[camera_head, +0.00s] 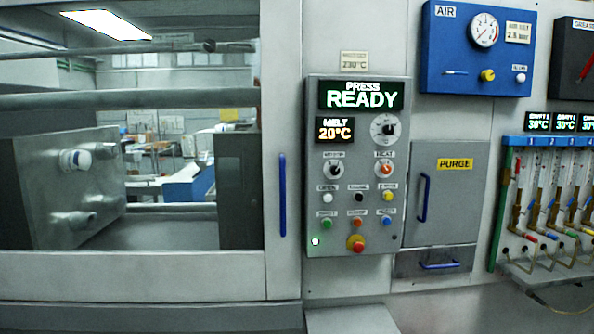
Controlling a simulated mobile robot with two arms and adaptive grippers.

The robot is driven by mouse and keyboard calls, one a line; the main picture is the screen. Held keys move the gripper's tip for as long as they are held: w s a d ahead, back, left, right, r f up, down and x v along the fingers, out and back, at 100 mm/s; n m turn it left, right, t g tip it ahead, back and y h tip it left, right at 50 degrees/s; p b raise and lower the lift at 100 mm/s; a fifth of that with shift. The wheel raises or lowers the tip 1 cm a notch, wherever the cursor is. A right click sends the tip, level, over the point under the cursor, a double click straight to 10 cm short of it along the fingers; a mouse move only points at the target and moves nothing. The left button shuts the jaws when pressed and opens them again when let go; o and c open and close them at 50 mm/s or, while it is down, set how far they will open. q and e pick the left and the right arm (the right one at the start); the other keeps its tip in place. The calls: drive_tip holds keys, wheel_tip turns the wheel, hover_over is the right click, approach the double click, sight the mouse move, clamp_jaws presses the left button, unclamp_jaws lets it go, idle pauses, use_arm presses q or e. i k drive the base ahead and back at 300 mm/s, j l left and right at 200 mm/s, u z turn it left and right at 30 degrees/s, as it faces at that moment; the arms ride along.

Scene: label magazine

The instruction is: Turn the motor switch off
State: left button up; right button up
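The control panel (357,235) is in the middle of the head view, on the front of a grey machine. Two rotary switches sit side by side on it. The left one, a black knob (334,170), has a small label above it that seems to read MOTOR. The right one, an orange-red knob (385,170), has a label that seems to read HEAT. I cannot tell for sure which way the black knob points. The upper display (361,96) reads PRESS READY, and the lower display (335,130) reads MELT 20°C. Neither gripper is in view.
Several buttons and a red emergency-stop-like knob (356,243) crowd the panel below the switches. A windowed door with a blue handle (282,195) is to the left. A PURGE door (452,205), a blue AIR panel (450,60) and a rack of tubes (550,190) are to the right.

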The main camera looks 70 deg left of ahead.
sight(334, 170)
drive_tip(key=u, duration=1.95)
